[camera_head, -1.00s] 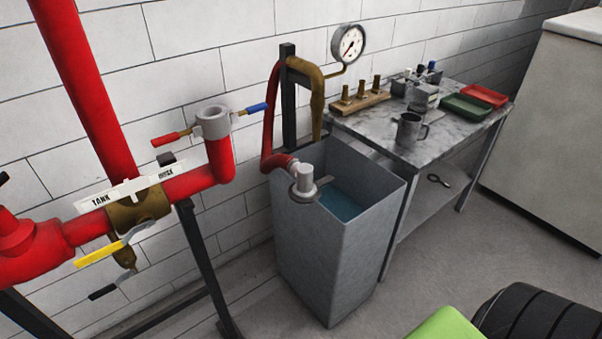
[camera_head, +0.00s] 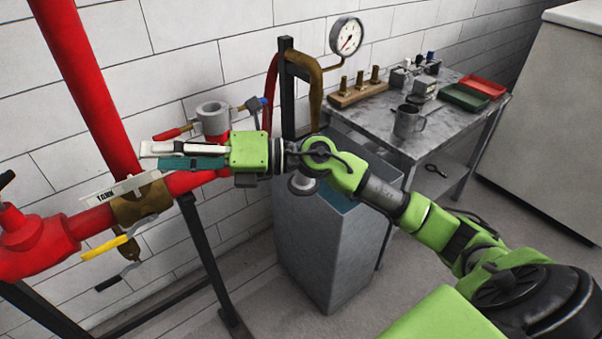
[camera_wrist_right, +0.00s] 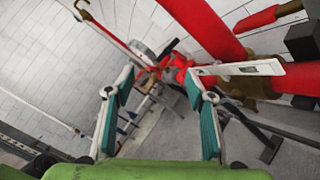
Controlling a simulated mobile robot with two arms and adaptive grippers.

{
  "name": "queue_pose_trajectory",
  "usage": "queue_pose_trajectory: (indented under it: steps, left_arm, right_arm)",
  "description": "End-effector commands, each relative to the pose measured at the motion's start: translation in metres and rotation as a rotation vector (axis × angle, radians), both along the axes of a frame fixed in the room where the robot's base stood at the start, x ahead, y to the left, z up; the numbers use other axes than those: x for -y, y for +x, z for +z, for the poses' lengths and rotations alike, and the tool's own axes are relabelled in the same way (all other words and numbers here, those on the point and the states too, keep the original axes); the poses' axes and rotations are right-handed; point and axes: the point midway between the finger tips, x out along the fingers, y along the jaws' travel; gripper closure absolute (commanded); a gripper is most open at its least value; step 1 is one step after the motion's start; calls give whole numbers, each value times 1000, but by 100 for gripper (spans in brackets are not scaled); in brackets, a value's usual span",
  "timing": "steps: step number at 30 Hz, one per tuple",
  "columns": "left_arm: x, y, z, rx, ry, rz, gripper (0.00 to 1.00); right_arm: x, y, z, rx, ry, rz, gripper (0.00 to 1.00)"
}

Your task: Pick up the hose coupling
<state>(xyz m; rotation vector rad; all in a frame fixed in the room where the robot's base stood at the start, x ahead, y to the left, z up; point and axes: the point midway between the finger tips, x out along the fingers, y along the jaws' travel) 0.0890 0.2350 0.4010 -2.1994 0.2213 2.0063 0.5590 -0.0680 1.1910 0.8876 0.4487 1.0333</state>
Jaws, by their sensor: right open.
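The hose coupling, a grey metal fitting (camera_head: 302,186) on the end of the red hose, hangs over the open tank. My right arm covers most of it in the head view; only its lower part shows below the wrist. My right gripper (camera_head: 150,157) points left, with its fingers in front of the red pipe, well to the left of the coupling. In the right wrist view its two teal-padded fingers (camera_wrist_right: 160,88) stand wide apart, with nothing held between them. I cannot make out the coupling there. My left gripper is not in view.
The grey tank (camera_head: 325,255) stands below my right arm. A red pipe (camera_head: 85,90) with a grey upright fitting (camera_head: 213,117) and valve levers is at the left.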

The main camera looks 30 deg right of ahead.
Motion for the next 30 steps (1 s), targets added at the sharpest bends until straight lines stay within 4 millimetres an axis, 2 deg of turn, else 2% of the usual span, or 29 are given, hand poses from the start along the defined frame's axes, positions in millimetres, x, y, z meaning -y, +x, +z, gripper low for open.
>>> queue_pose_trajectory:
  steps: [2, 5, 8, 9, 12, 15, 18, 21, 23, 30]
  left_arm:
    - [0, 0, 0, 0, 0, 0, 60]
    - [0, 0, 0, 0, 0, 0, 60]
    - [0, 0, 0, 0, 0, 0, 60]
    - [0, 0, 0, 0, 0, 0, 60]
    - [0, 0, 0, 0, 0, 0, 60]
    - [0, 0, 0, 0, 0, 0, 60]
    - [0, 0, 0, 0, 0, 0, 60]
    - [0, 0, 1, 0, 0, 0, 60]
    - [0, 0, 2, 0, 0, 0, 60]
    - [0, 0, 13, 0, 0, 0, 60]
  right_arm:
    - [15, 6, -22, 42, -235, 40, 50]
    - [53, 14, -53, 47, -522, 66, 50]
    - [114, 24, -77, 5, -801, 56, 50]
    - [143, 26, -82, -23, -904, 43, 50]
    - [213, 26, -87, -113, -1117, 0, 50]
    - [270, 20, -84, -206, -1264, -45, 50]
    - [305, 12, -80, -275, -1345, -75, 50]
    - [320, 8, -80, -309, -1380, -87, 50]
    - [322, 9, -85, -317, -1386, -87, 50]
    - [315, 25, -127, -317, -1384, -83, 50]
